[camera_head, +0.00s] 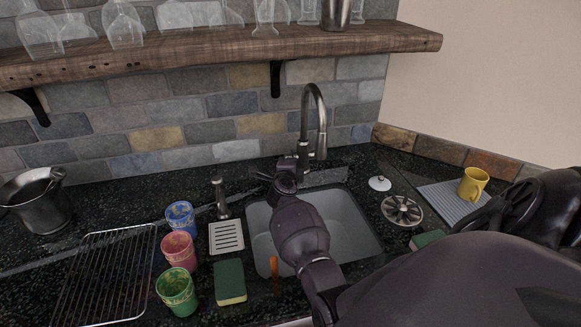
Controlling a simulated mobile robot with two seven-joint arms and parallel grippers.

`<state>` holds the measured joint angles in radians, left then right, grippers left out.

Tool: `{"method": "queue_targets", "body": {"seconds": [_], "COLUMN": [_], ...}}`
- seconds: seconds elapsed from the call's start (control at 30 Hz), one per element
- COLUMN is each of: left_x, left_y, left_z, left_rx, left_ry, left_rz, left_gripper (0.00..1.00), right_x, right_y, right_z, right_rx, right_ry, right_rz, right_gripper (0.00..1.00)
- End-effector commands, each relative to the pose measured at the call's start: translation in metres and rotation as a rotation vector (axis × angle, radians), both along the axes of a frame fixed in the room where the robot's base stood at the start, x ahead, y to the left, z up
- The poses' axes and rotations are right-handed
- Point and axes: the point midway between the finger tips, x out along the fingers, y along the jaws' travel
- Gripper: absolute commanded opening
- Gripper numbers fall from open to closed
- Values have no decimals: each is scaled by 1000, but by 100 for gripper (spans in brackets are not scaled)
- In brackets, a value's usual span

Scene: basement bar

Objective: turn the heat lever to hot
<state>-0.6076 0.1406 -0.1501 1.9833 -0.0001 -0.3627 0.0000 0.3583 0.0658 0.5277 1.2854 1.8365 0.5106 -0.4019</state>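The tall curved metal faucet (317,120) stands at the back edge of the sink, upright. Its spout arches over and points down. I cannot make out its heat lever clearly; the area at the faucet's base is partly covered by my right gripper. My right arm reaches in from the lower right across the sink. My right gripper (282,172) is at the back of the sink, just left of the faucet's base. Whether it touches the faucet or how far its fingers are apart is too small and dark to tell. My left gripper is not in view.
The grey sink (352,222) lies under my arm. Blue (181,217), red (178,250) and green (177,291) cups, a sponge (230,281) and a soap dispenser (221,198) stand left. A yellow mug (473,184) is right. A wooden shelf (200,47) with glasses hangs above.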

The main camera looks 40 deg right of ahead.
Motion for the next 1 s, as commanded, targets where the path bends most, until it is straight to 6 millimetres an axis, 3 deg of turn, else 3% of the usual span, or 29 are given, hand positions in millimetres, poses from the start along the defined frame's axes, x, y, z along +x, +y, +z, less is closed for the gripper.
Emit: {"method": "queue_targets", "body": {"seconds": [0.57,0.6,0.73,1.0], "left_x": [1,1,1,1], "left_y": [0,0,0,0], "left_z": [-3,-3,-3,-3], "left_rx": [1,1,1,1], "left_ry": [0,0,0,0], "left_rz": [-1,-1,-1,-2], "left_gripper": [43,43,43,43], "right_x": [-1,-1,-1,0], "right_y": [0,0,0,0], "right_z": [-2,-2,-2,-1], "right_rx": [-10,-10,-9,-10], "right_ry": [-17,-17,-17,-18], "right_rz": [-1,-2,-2,-1], "right_gripper": [0,13,33,34]}}
